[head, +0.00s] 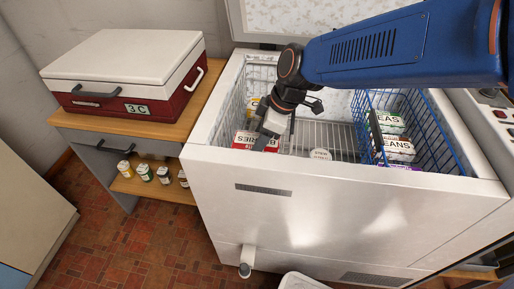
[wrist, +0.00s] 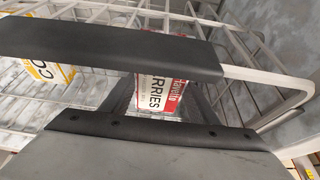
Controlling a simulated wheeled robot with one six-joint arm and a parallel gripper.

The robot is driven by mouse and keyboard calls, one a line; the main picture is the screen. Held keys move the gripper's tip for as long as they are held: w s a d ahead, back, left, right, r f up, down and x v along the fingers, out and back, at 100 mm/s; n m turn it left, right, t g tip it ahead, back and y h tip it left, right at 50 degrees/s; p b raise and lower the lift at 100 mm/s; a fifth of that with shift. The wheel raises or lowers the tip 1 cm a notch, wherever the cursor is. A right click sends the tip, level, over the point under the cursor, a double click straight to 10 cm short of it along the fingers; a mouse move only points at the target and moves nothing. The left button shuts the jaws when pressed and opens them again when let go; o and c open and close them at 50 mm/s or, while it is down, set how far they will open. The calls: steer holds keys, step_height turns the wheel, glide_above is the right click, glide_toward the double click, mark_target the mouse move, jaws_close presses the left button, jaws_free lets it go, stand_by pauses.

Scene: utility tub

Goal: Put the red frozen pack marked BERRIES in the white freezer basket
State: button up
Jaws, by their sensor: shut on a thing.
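My gripper (head: 268,138) reaches down into the left part of the chest freezer. In the wrist view its dark fingers stand on either side of the red-and-white BERRIES pack (wrist: 158,93), and it is shut on that pack. The pack's red end also shows below the gripper in the head view (head: 271,146). The white wire basket (wrist: 284,75) surrounds this area, and its black handle grip crosses in front of the pack, hiding part of it and the fingertips. I cannot tell whether the pack touches the basket floor.
Another red-and-white pack (head: 243,140) lies left of the gripper. A yellow-marked pack (wrist: 48,70) is near it. A blue wire basket (head: 430,125) with several packs stands at the right. The freezer's front wall (head: 330,205) rises close by.

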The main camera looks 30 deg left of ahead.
steer(key=shift+f, duration=1.45)
steer(key=shift+f, duration=0.1)
steer(key=o, duration=1.3)
steer(key=v, duration=1.1)
steer(key=shift+d+r, duration=0.15)
steer(key=shift+r, duration=0.45)
